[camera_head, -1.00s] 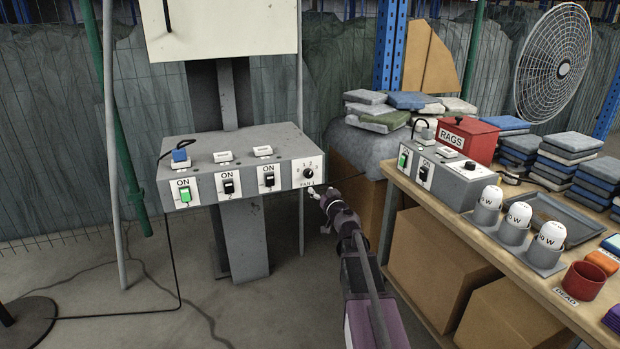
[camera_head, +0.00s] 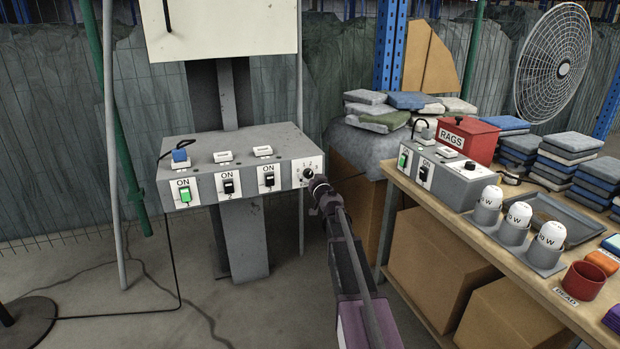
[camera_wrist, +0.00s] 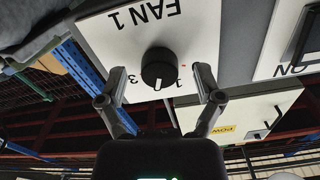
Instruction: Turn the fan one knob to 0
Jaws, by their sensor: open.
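The fan one knob (camera_wrist: 158,66) is a round black knob on a white plate (camera_wrist: 128,40) labelled FAN 1, which appears upside down in the wrist view. Its white mark points to the side away from the FAN 1 label; the number there is partly hidden. In the head view the knob (camera_head: 308,172) is at the right end of the grey switch box (camera_head: 245,141). My gripper (camera_wrist: 159,76) is open, with one finger on each side of the knob and visible gaps between. In the head view my gripper (camera_head: 317,184) is just in front of the plate, covering its lower part.
Switches marked ON, including a green one (camera_head: 185,195), are left of the knob on the same box. A wooden table (camera_head: 480,240) with a second switch box (camera_head: 437,172), white-topped cups and a red RAGS box (camera_head: 466,138) stands to the right.

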